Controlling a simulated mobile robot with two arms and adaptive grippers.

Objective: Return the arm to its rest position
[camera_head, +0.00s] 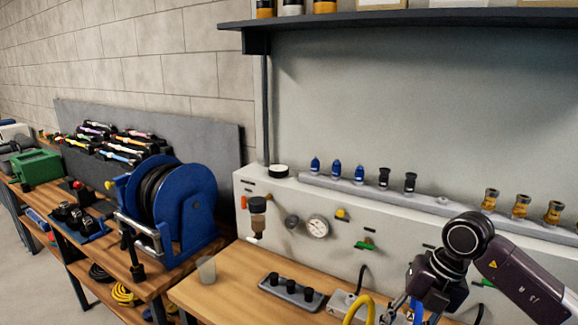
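My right arm (520,277) comes in from the right, and its dark wrist (437,277) hangs over the wooden bench (215,290). My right gripper (400,314) points down at the bottom edge of the view and is partly cut off. Something blue (418,309) shows beside its fingers. I cannot tell if the fingers are open, or if they hold or touch anything. My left arm and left gripper are out of view.
A grey panel with a gauge (317,227) and valves stands behind the bench. A black tray (291,292) with dark knobs, a clear cup (206,270) and a yellow hose (358,308) are on the bench. A blue reel (187,205) stands left. Overhead runs a dark shelf (420,17).

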